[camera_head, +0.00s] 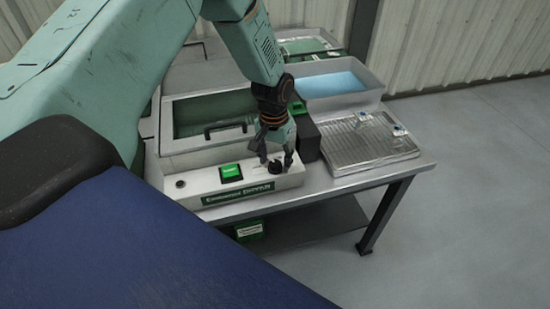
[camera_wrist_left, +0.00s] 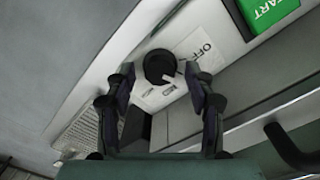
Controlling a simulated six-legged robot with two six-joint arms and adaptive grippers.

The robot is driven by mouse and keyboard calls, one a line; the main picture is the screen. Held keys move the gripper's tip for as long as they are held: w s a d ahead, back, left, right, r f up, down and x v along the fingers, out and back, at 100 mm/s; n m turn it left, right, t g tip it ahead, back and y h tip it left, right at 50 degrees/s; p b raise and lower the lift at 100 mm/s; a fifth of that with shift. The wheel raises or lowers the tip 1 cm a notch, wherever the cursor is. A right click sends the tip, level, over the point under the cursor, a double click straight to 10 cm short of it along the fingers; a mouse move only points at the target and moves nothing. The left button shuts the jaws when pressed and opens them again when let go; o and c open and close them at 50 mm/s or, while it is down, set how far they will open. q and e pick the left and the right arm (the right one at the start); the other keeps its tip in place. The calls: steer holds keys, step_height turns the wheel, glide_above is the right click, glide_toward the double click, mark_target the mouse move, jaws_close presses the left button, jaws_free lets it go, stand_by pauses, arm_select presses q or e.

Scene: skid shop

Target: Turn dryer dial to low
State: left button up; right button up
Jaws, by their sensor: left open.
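The dryer (camera_head: 205,183) is a light grey unit on a metal table, with a green label on its front. Its black round dial (camera_head: 275,167) is at the right end of the control panel. In the left wrist view the dial (camera_wrist_left: 160,66) sits between and beyond my fingertips, with "OFF" printed beside it; the other markings are too small to read. My left gripper (camera_head: 276,160) is open, its fingers pointing down around the dial; contact cannot be told. It also shows in the left wrist view (camera_wrist_left: 160,82). My right gripper is not in view.
A green START button (camera_head: 231,172) is left of the dial, and a small black knob (camera_head: 181,184) is further left. A dark box (camera_head: 306,138) stands close behind the gripper. A ridged metal tray (camera_head: 366,143) and a blue-filled basin (camera_head: 332,84) are to the right. Open floor lies beyond.

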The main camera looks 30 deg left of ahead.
mark_target(274, 163)
arm_select(q)
step_height(274, 163, up, 12)
steer(key=shift+a, duration=0.15)
stand_by(0.5)
stand_by(0.4)
